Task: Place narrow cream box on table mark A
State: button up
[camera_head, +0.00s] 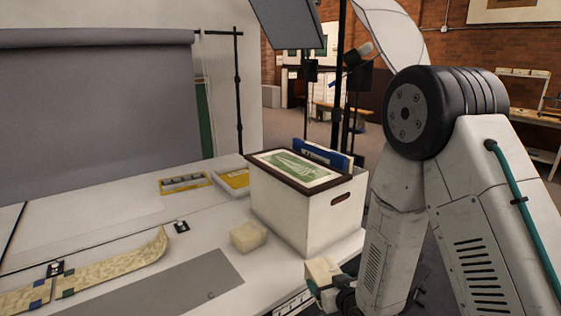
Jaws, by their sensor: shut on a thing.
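A narrow cream box (321,269) is held in my gripper (326,288) at the bottom middle, in front of the table's near right edge. My gripper is shut on it; the fingers are small and partly hidden by the box and my arm. The box appears apart from the table (118,232). A second, squat cream block (248,236) sits on the table left of the large white box. A grey mat (165,291) with a small letter like C lies at the front of the table. I cannot make out a mark A.
A large white box (290,213) with a framed green picture (293,168) on top stands at the table's right end. Yellow trays (185,184) lie behind.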

jog(key=d+f+m+h, duration=0.3)
jog(key=d+h, duration=0.1)
jog(key=d, duration=0.9)
jog(key=shift+w+d+m+t, duration=0.15)
jog(key=shift+w+m+t, duration=0.15)
jog(key=shift+t, duration=0.1)
jog(key=shift+f, duration=0.1)
